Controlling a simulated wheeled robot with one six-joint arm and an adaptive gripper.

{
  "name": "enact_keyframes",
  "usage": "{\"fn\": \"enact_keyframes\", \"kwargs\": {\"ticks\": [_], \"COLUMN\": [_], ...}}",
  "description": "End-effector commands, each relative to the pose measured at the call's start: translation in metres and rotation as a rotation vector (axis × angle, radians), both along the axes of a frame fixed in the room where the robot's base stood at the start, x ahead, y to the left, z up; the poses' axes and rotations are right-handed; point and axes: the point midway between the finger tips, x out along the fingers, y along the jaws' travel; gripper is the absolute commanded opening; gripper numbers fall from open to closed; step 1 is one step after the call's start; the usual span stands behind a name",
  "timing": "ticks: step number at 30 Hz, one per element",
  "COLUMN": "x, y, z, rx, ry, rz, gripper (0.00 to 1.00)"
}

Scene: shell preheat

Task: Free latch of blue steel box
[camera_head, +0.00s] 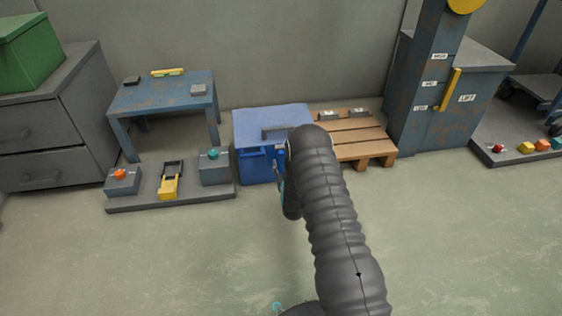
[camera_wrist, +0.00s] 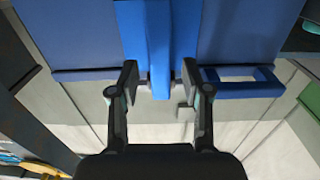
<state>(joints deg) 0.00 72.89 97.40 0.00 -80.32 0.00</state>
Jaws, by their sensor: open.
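The blue steel box (camera_head: 246,122) stands on the floor against the wall in the head view, closed, with a dark handle (camera_head: 276,133) on its lid. My arm covers its right front part. In the wrist view, the box face (camera_wrist: 80,30) fills the upper picture. A brighter blue upright strip, which looks like the latch (camera_wrist: 158,45), runs down it to between my fingertips. My gripper (camera_wrist: 160,80) is open, with one finger on each side of the strip's lower end. I cannot tell whether either finger touches it. A blue loop (camera_wrist: 243,82) sits to the right.
A wooden pallet (camera_head: 362,140) stands right of the box. A grey base plate (camera_head: 145,200) with button boxes and a yellow lever (camera_head: 169,183) lies to the left, before a blue table (camera_head: 160,98). A blue lift column (camera_head: 425,90) stands further right. The front floor is clear.

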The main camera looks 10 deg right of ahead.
Motion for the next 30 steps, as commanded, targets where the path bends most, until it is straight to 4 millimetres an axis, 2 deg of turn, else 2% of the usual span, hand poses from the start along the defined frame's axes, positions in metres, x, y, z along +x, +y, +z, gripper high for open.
{"fn": "enact_keyframes", "kwargs": {"ticks": [6,17,18,21,24,30], "x": [0.023,0.029,0.029,0.029,0.029,0.029], "y": [0.000,0.000,0.000,0.000,0.000,0.000], "z": [-0.001,0.000,0.000,0.000,0.000,0.000], "rx": [0.000,0.000,0.000,0.000,0.000,0.003], "ry": [0.000,0.001,0.001,0.001,0.001,0.000], "rz": [0.000,0.000,0.000,0.000,0.000,0.000], "gripper": [0.48,0.48,0.45,0.20,0.00,0.00]}}
